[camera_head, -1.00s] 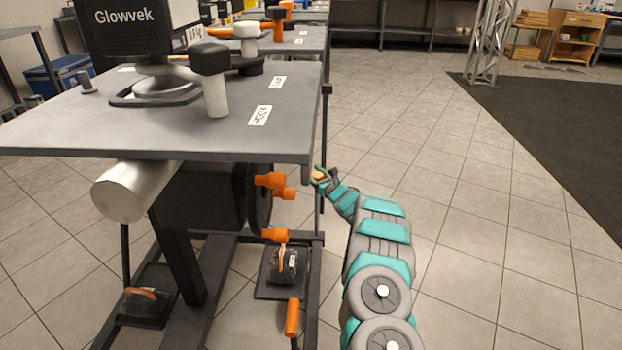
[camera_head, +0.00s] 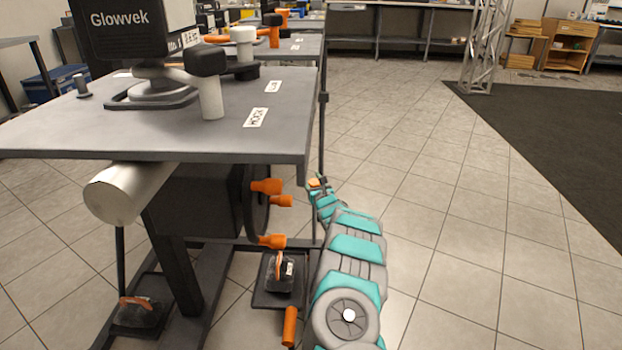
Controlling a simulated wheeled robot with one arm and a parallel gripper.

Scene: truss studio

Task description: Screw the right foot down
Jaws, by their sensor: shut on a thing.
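The cart (camera_head: 150,140) has a grey top on a dark frame. Low on its right side, a dark block with an orange handle (camera_head: 279,272) sits on a flat plate; a similar block (camera_head: 138,312) is at the lower left. I cannot tell for sure which part is the right foot. My gripper (camera_head: 316,184) is small in view, just beyond and below the top's front right corner, beside a thin dark upright. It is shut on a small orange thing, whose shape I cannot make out. The fingertips are partly hidden by my arm.
Orange knobs (camera_head: 267,187) stick out under the top, left of my gripper. An orange grip (camera_head: 290,326) stands low, close to my arm. A Glowvek box (camera_head: 125,30) is on the top. Tiled floor (camera_head: 450,230) to the right is clear.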

